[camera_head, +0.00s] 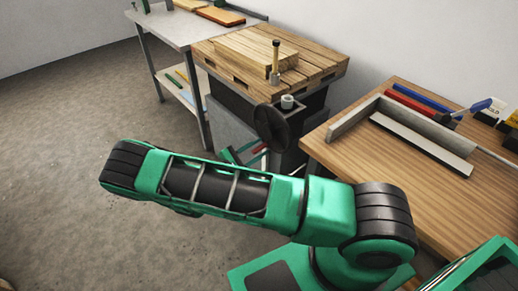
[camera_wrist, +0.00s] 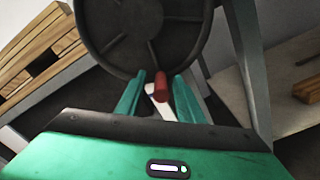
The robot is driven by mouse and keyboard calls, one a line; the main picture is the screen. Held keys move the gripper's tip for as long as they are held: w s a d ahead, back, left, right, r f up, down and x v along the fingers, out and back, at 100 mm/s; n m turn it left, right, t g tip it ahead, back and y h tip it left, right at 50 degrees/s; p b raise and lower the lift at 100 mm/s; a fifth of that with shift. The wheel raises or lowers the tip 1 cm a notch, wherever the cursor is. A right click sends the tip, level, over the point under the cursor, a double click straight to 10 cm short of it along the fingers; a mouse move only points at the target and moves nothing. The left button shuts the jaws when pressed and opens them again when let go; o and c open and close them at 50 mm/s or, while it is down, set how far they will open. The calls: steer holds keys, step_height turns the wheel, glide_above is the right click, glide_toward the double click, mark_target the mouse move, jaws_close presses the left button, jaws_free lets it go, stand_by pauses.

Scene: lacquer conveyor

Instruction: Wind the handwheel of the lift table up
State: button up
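The lift table has a slatted wooden top (camera_head: 270,52) on a dark base. Its dark spoked handwheel (camera_head: 271,128) is on the side facing me, and it fills the top of the wrist view (camera_wrist: 140,25). A red crank handle (camera_wrist: 162,86) sticks out at the wheel's lower rim. My gripper (camera_wrist: 160,76) is open, with its green fingers on either side of the red handle and visible gaps to it. In the head view my arm partly hides the gripper (camera_head: 245,155) and the lower base.
A wooden workbench (camera_head: 330,150) with a metal frame, coloured bars and a spray bottle (camera_head: 482,108) stands close on the right. A grey table (camera_head: 170,28) with boards is at the back left. The left floor is clear.

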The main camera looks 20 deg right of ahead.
steer(key=v, duration=1.1)
steer(key=shift+d, duration=0.1)
